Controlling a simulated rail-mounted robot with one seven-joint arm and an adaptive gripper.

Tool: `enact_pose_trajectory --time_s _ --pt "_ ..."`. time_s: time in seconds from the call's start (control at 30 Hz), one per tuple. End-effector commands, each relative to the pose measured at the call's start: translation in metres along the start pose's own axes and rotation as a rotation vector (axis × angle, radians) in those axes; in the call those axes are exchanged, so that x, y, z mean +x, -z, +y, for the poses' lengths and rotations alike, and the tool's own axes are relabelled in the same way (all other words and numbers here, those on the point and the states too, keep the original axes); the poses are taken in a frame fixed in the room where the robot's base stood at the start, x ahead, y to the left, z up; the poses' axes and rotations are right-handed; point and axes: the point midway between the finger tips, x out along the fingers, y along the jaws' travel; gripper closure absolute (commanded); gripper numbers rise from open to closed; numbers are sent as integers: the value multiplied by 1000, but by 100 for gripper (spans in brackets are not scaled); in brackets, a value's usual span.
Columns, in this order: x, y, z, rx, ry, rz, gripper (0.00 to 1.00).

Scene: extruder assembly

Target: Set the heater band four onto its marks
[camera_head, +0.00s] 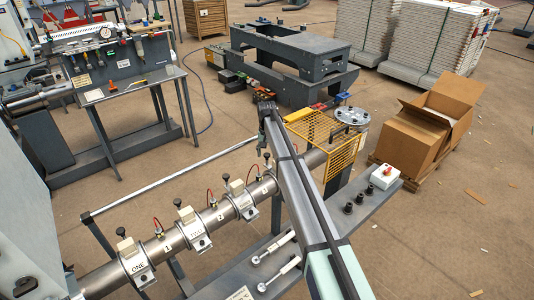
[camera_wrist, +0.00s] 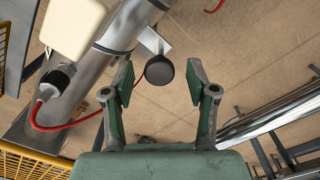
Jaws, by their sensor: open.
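In the wrist view, a metal heater band (camera_wrist: 120,25) with a cream terminal box (camera_wrist: 75,22) is around the steel barrel (camera_wrist: 75,100). Its number is not readable, so I cannot confirm that it is band four. A black round clamp knob (camera_wrist: 159,70) sticks out from it. My gripper (camera_wrist: 160,82) is open and empty, with its green-padded fingers spread on either side of the knob, apart from it. In the head view, bands ONE (camera_head: 138,268) and TWO (camera_head: 194,233) and another band (camera_head: 241,201) sit along the barrel. My arm hides part of the barrel beyond them; the marks are not clear.
A yellow mesh guard (camera_head: 332,140) stands at the barrel's far end and shows at the wrist view's left edge. A black probe (camera_wrist: 57,78) with a red wire is close to the band. Two clamp tools (camera_head: 279,272) lie on the grey bench. A cardboard box (camera_head: 415,140) stands beyond.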

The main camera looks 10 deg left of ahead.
Motion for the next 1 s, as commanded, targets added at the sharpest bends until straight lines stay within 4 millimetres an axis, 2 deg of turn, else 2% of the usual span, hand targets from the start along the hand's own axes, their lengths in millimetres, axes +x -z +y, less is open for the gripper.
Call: enact_pose_trajectory --time_s 0.17,0.27,0.6,0.8,1.0 --pt "-7 0 0 0 0 1 42" --pt "-19 1 0 0 0 2 42" --pt "-83 0 0 0 1 2 42" --pt "-110 0 0 0 0 1 42" --pt "-120 0 0 0 0 0 42"
